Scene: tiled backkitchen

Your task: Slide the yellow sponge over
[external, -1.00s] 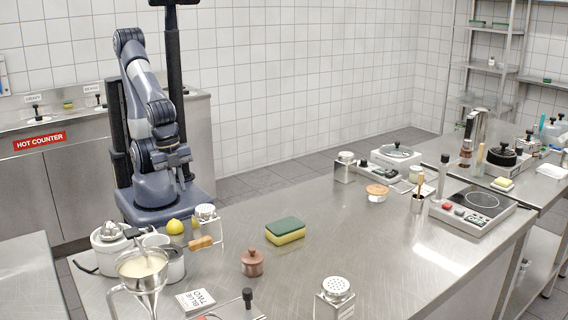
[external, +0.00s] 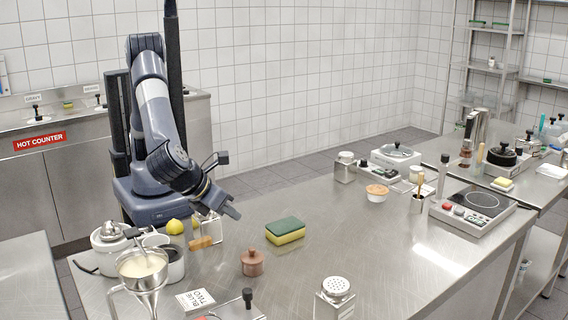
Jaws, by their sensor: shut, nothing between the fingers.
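The yellow sponge (external: 285,235) has a dark green top layer and lies flat on the steel table (external: 340,260), near its middle. My gripper (external: 235,212) is shut and empty. It is above the table's back edge, to the left of the sponge and apart from it, pointing down and to the right. Nothing hides the sponge.
A copper-coloured lidded pot (external: 252,263) stands in front and left of the sponge. A lemon (external: 175,227), a wooden-handled tool (external: 203,242) and a metal shaker (external: 335,298) are also near. The table to the right of the sponge is clear.

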